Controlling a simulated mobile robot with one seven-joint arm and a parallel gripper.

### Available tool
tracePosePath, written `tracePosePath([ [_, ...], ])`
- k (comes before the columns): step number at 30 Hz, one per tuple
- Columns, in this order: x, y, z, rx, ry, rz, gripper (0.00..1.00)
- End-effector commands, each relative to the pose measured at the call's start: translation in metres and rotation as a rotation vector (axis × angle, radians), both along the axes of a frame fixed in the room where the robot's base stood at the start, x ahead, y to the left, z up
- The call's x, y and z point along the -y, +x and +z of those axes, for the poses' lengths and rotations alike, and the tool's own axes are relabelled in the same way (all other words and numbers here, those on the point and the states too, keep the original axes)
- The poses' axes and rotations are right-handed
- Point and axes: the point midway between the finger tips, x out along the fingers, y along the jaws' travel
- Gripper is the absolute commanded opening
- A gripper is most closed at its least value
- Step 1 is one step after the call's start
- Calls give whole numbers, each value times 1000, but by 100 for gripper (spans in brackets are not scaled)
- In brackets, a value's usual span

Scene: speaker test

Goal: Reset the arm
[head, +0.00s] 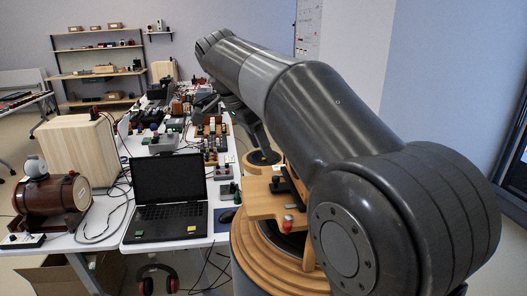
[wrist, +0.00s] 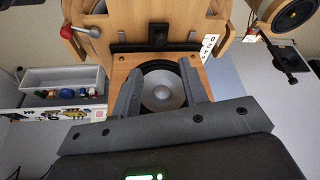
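My arm (head: 318,108) reaches from the lower right of the head view up and to the far left, and bends down at its far end. My gripper (wrist: 160,78) shows in the wrist view with its two grey fingers apart. Between the fingers, beyond them, is a round grey speaker cone (wrist: 161,90) set in a light wooden body (wrist: 122,66). I see nothing gripped; whether the fingers touch the wood I cannot tell. In the head view the fingertips are not clear.
A wooden stand with a red knob (head: 288,218) is close to my arm; the knob also shows in the wrist view (wrist: 95,32). The white table holds a laptop (head: 168,183), a wooden box (head: 82,150), a brown barrel-shaped device (head: 50,194) and crowded small parts. Shelves stand behind.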

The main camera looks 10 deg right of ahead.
Motion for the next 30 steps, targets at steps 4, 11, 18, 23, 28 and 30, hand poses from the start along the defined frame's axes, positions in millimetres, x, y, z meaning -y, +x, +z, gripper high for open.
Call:
tracePosePath([
  [4, 0, 0, 1, 0, 0, 0, 40],
  [11, 2, -5, -1, -5, 5, 23, 40],
  [18, 15, -51, -17, -34, 48, 307, 40],
  [23, 23, -94, -41, -37, 72, 566, 40],
  [28, 28, -136, -71, -16, 70, 814, 40],
  [30, 29, -152, -84, -4, 63, 901, 40],
])
